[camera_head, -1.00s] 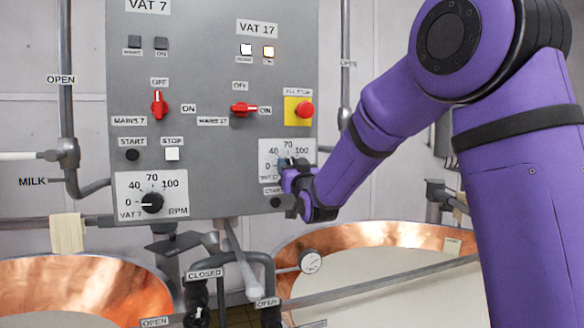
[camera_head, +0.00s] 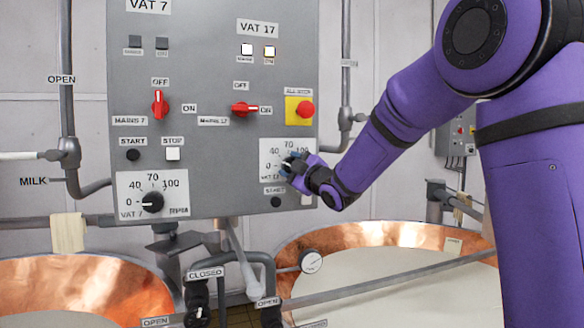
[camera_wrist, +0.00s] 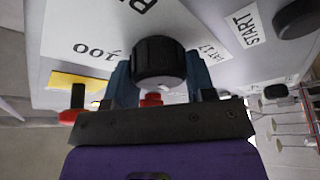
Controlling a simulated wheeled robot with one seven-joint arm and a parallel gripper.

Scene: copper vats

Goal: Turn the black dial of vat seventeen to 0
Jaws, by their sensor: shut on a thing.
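The black dial of vat seventeen (camera_head: 287,164) sits on a white scale plate (camera_head: 268,149) at the lower right of the grey panel. My gripper (camera_head: 291,167) reaches the dial from the right. In the wrist view, its two blue fingers stand on either side of the black dial (camera_wrist: 158,60), shut on it. The dial's pointer is too small or hidden, so I cannot tell its setting.
The vat 7 dial (camera_head: 152,202) points near 0 at the lower left. Above my gripper are the red all-stop button (camera_head: 305,109) and the red mains 17 switch (camera_head: 244,109). A start button (camera_head: 276,202) sits just below. Copper vats (camera_head: 400,234) and pipes lie underneath.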

